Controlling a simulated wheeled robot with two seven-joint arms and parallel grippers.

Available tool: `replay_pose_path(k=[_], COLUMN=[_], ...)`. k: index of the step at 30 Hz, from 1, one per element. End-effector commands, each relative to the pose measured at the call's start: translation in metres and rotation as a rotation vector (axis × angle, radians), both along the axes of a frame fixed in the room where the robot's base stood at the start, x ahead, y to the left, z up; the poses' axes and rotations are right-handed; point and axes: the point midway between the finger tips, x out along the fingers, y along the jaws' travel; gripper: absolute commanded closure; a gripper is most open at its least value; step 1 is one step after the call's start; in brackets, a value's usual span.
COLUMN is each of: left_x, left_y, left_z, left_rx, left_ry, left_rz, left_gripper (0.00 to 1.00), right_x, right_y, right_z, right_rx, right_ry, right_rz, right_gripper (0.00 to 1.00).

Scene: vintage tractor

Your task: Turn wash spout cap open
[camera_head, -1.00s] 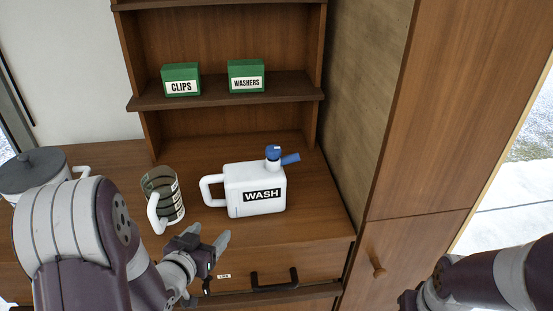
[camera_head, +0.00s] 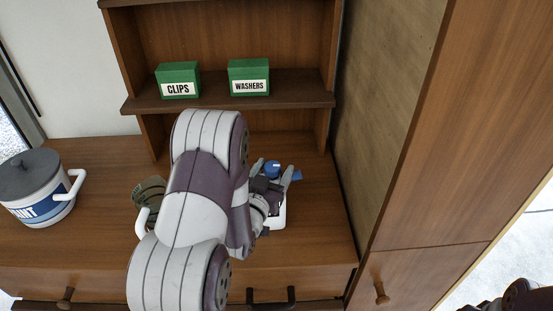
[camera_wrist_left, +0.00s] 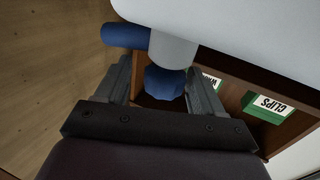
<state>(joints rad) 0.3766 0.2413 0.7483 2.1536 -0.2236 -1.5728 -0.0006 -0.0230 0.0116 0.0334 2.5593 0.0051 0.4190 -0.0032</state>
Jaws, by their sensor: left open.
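The white wash jug (camera_head: 279,217) stands on the wooden counter, mostly hidden behind my left arm. Its blue cap (camera_head: 272,168) and blue spout (camera_head: 296,175) show above my gripper. In the left wrist view the faceted blue cap (camera_wrist_left: 165,82) sits on a white neck, with the blue spout (camera_wrist_left: 124,36) sticking out to the left. My left gripper (camera_head: 271,175) is open, its fingers on either side of the cap. The left wrist view also shows the fingers (camera_wrist_left: 161,84) flanking the cap, with a gap visible on the left; right-side contact is unclear. My right gripper is out of view.
A ribbed mug (camera_head: 147,192) stands left of my arm, partly hidden. A paint pot (camera_head: 42,200) is at the far left. Green clips (camera_head: 178,80) and washers (camera_head: 249,78) boxes sit on the shelf. A side panel (camera_head: 380,100) rises at the right.

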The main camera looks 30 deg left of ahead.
Motion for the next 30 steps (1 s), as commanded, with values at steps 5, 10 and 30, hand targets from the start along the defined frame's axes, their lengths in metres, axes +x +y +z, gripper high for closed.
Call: replay_pose_path(k=[5,10,30], left_x=[0.015,0.017,0.017], left_y=[0.002,0.003,0.002], left_z=[0.000,-0.001,-0.003], left_rx=[-0.001,-0.001,0.003], left_ry=[0.001,0.000,-0.003], left_rz=[0.000,0.000,0.149], left_gripper=[0.32,0.32,0.84], right_x=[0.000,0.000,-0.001], right_y=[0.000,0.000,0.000], right_z=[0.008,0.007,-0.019], right_rx=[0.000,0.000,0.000], right_ry=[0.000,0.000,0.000], right_rz=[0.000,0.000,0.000], right_gripper=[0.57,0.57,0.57])
